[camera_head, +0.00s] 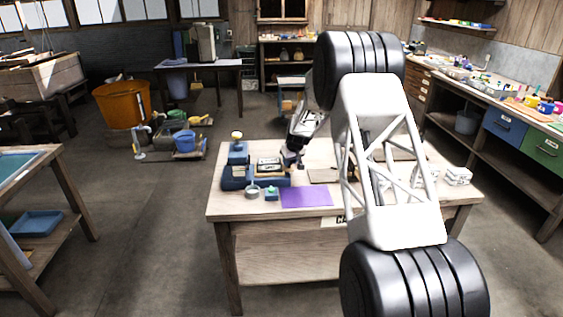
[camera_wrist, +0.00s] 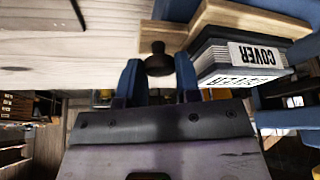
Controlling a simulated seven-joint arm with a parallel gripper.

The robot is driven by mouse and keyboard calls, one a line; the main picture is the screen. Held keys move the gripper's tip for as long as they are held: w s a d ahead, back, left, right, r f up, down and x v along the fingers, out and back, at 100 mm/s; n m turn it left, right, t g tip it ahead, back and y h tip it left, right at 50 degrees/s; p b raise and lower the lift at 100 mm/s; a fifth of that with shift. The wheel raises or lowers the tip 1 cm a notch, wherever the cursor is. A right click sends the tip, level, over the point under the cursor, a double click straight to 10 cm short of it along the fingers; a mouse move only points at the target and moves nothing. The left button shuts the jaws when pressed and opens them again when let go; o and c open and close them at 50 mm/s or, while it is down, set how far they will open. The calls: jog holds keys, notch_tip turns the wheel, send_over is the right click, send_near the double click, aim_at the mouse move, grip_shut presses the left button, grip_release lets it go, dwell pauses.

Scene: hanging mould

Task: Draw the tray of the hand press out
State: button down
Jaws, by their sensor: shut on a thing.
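The blue hand press (camera_head: 236,172) stands at the left of the wooden table, with a pale knob on top. In the wrist view its blue frame (camera_wrist: 283,12) is at the right. Its wooden tray (camera_wrist: 215,14) shows beside the frame and bears a dark block (camera_wrist: 225,50) with white labels, one reading COVER upside down. A dark round knob (camera_wrist: 157,60) stands at the tray's end. My gripper (camera_head: 290,165) is at the right side of the press. In the wrist view its blue fingers (camera_wrist: 158,82) are shut on the knob, one on each side.
A purple sheet (camera_head: 306,197), a small grey pot (camera_head: 252,191) and a small green-topped item (camera_head: 271,193) lie in front of the press. White pieces (camera_head: 457,175) stand at the table's right. My arm hides part of the table's middle and right.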

jog(key=c, duration=1.1)
grip_release()
jog(key=shift+r, duration=0.15)
jog(key=v, duration=0.7)
jog(key=shift+s+r, duration=0.2)
jog(key=shift+r, duration=0.05)
